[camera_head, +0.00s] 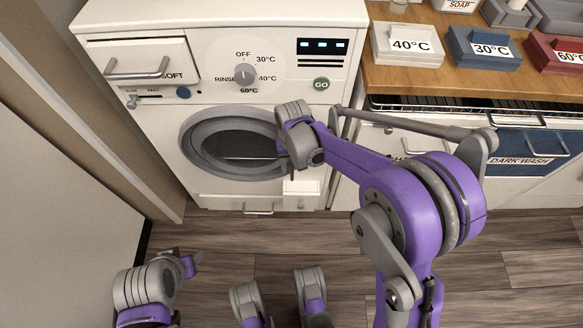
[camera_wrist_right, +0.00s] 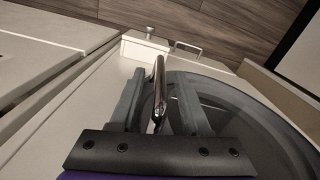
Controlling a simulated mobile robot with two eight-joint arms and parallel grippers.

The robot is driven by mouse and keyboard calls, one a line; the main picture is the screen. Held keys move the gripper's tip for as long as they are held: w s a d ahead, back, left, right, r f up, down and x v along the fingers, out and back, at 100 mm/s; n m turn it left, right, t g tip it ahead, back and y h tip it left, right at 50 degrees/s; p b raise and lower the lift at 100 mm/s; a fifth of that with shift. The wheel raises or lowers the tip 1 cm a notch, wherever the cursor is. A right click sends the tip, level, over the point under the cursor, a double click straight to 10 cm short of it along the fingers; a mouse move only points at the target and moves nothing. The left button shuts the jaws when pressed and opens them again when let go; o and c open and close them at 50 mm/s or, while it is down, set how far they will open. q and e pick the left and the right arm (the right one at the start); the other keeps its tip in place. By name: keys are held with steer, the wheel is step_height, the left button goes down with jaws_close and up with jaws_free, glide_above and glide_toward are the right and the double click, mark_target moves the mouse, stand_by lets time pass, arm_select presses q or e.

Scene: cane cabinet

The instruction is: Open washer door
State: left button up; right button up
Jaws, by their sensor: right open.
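The white washer (camera_head: 205,65) stands at the back left with its round grey-rimmed door (camera_head: 196,155) at the front, which looks closed. My right gripper (camera_head: 290,145) is at the right edge of the door and covers part of it. In the right wrist view, the two fingers of my right gripper (camera_wrist_right: 160,88) are apart, with a chrome handle bar (camera_wrist_right: 159,80) between them. I cannot tell if either finger touches the bar. The dark door ring (camera_wrist_right: 285,130) curves away on the right. My left arm (camera_head: 147,285) shows at the bottom left; its fingertips are not clear.
A wooden counter (camera_head: 425,82) on the right bears labelled boxes, including a white box (camera_head: 407,44) and a blue box (camera_head: 484,48). Below it are drawers, one blue (camera_head: 525,150). A pale panel (camera_head: 60,170) stands close on the left. The wood floor (camera_head: 215,235) before the washer is mostly clear.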

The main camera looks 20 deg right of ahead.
steer(key=shift+f, duration=0.8)
jaws_close()
stand_by(0.9)
